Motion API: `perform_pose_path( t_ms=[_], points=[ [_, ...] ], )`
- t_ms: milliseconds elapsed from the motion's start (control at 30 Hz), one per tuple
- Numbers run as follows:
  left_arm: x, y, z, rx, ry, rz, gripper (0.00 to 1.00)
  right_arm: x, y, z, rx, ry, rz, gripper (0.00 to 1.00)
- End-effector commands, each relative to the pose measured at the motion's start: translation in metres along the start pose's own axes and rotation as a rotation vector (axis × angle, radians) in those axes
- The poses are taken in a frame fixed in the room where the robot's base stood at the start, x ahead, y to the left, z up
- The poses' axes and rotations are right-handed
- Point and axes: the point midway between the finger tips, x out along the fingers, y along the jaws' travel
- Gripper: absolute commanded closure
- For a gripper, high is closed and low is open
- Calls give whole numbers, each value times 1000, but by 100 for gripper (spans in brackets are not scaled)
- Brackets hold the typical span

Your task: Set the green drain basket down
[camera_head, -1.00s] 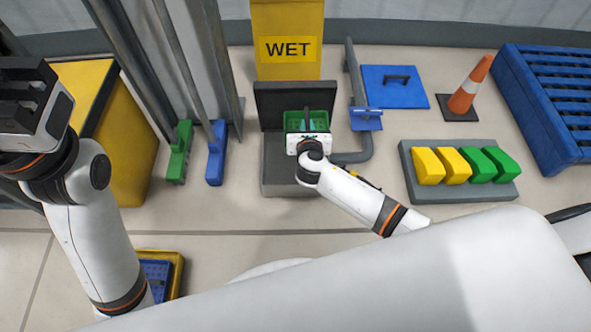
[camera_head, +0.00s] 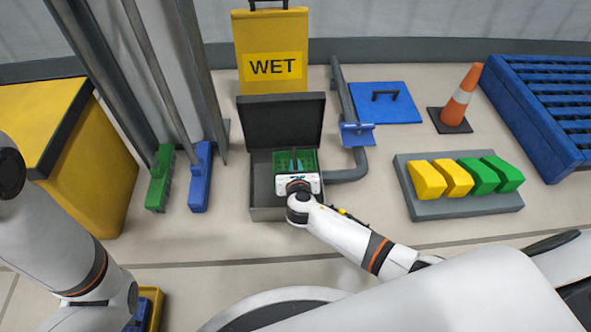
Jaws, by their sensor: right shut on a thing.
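The green drain basket (camera_head: 281,157) is at the open grey box (camera_head: 260,190), whose dark lid (camera_head: 284,120) stands up behind it. My right gripper (camera_head: 296,164) reaches in from the front and is shut on the basket. The gripper's white body covers the basket's near side. The basket lies within the box's outline, toward the lid side; I cannot tell whether it touches the bottom. My left arm is at the left edge, and its gripper is out of view.
A yellow WET sign (camera_head: 272,55) stands behind the lid. A grey pipe (camera_head: 345,175) with a blue valve handle runs at the box's right. A blue lidded plate (camera_head: 385,103), a cone (camera_head: 461,100) and a tray (camera_head: 465,206) of yellow and green blocks lie farther right. Brushes (camera_head: 200,180) stand left.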

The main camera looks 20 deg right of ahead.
Motion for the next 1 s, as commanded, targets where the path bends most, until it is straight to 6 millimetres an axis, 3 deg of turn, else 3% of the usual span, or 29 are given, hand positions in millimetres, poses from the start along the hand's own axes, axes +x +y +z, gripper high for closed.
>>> perform_pose_path(
  t_ms=[433,467,567,1000],
  points=[
    [-3,-1,1,0,-1,0,66,3,0,6,0,1,0,100],
    [-2,-1,1,0,-1,0,66,3,0,6,0,-1,0,83],
    [-2,-1,1,0,-1,0,66,3,0,6,0,0,0,66],
    [7,1,-2,-1,-1,0,66,-6,0,-4,0,-1,-1,66]
  ],
)
